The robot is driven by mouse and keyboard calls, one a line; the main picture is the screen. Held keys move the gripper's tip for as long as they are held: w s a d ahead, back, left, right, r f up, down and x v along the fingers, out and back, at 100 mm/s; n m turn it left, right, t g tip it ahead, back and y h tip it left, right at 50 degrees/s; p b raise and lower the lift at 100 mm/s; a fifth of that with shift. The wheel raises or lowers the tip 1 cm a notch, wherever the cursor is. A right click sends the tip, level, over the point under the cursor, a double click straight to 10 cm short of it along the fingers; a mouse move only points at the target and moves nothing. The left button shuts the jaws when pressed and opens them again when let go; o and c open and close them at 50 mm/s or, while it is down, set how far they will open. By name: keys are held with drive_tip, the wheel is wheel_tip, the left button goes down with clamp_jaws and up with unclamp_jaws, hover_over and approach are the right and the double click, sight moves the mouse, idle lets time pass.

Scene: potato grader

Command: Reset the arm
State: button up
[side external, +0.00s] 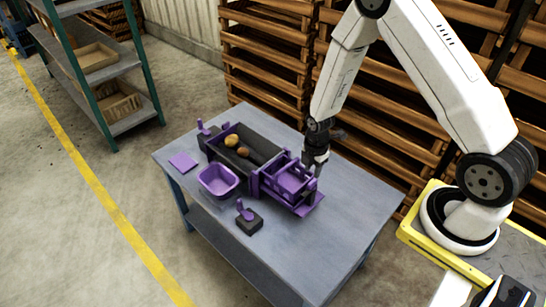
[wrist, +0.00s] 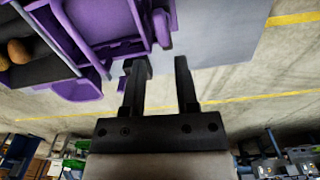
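My gripper (side external: 317,165) is over the right end of the purple and black grader (side external: 285,182), close beside its purple frame. In the wrist view my gripper (wrist: 159,68) has its two fingers apart with nothing between them. The purple grader frame (wrist: 105,20) lies just beyond the fingertips at the upper left of that view. Whether a finger touches it I cannot tell. My arm is bent, reaching down from the base at the right.
The grey table (side external: 335,225) also holds a purple bin (side external: 218,181), a purple pad (side external: 183,162) and a black box with a purple lever (side external: 248,218). Potatoes (side external: 232,141) lie in the black trough. Wooden crates (side external: 265,60) stand behind. The table's front right is clear.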

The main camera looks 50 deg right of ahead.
drive_tip(key=s+a+r+m, duration=0.2)
drive_tip(key=s+r+m, duration=0.1)
drive_tip(key=r+m, duration=0.2)
drive_tip(key=s+a+r+m+t, duration=0.1)
drive_tip(key=s+a+r+m, duration=0.2)
drive_tip(key=r+m, duration=0.3)
drive_tip(key=s+a+r+m+t, duration=0.1)
drive_tip(key=s+a+r+m, duration=0.1)
drive_tip(key=r+m, duration=0.4)
wheel_tip(320, 180, up, 3)
drive_tip(key=shift+s+a+r, duration=0.15)
drive_tip(key=shift+s+a, duration=0.25)
